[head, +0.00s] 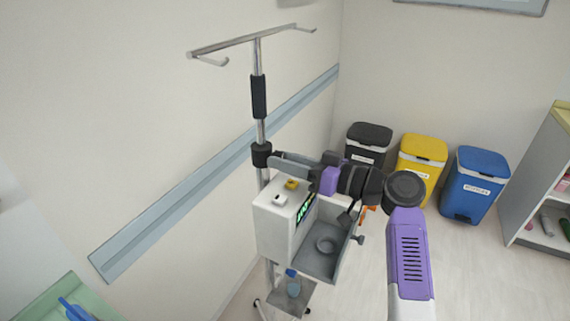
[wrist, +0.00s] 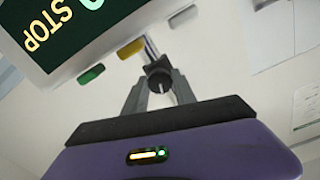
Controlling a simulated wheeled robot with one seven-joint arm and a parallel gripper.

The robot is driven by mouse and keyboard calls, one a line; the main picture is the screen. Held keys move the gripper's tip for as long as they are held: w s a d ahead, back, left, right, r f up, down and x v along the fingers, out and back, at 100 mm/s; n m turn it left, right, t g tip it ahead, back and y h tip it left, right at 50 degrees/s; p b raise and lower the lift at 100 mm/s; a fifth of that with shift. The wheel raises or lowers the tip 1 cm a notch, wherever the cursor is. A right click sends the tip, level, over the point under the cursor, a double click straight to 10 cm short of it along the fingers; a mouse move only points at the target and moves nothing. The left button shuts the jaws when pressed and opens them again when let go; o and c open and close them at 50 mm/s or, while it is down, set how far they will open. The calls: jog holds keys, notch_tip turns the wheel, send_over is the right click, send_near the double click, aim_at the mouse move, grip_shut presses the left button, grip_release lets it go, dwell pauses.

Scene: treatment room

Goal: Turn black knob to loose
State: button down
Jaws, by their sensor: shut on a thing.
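The black knob (wrist: 158,76) sits on the pole clamp, between the tips of my two grey fingers in the wrist view. My gripper (wrist: 158,88) is shut on it. In the head view my gripper (head: 274,158) reaches leftward to the black clamp collar (head: 261,154) on the metal pole (head: 261,130). The knob itself is hidden there behind the fingers, and its turned position cannot be told.
A white pump box (head: 277,224) with a lit screen and a grey tray (head: 322,262) stand just below my gripper. Its STOP screen (wrist: 50,32) fills the wrist view's upper left. Black, yellow and blue bins (head: 480,185) stand behind. Open floor lies at right.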

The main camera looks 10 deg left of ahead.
jog(key=m, duration=0.4)
jog(key=shift+m, duration=0.3)
jog(key=m+p, duration=0.1)
jog(key=m, duration=0.4)
jog(key=shift+p, duration=0.4)
jog(key=m+p, duration=0.3)
jog(key=m, duration=0.3)
jog(key=shift+r, duration=0.1)
jog(key=m+p, duration=0.3)
jog(key=shift+d+m, duration=0.1)
jog(key=shift+m, duration=0.3)
jog(key=shift+m+p, duration=0.4)
jog(key=shift+m, duration=0.3)
jog(key=shift+f, duration=0.2)
jog(key=c, duration=1)
grip_release()
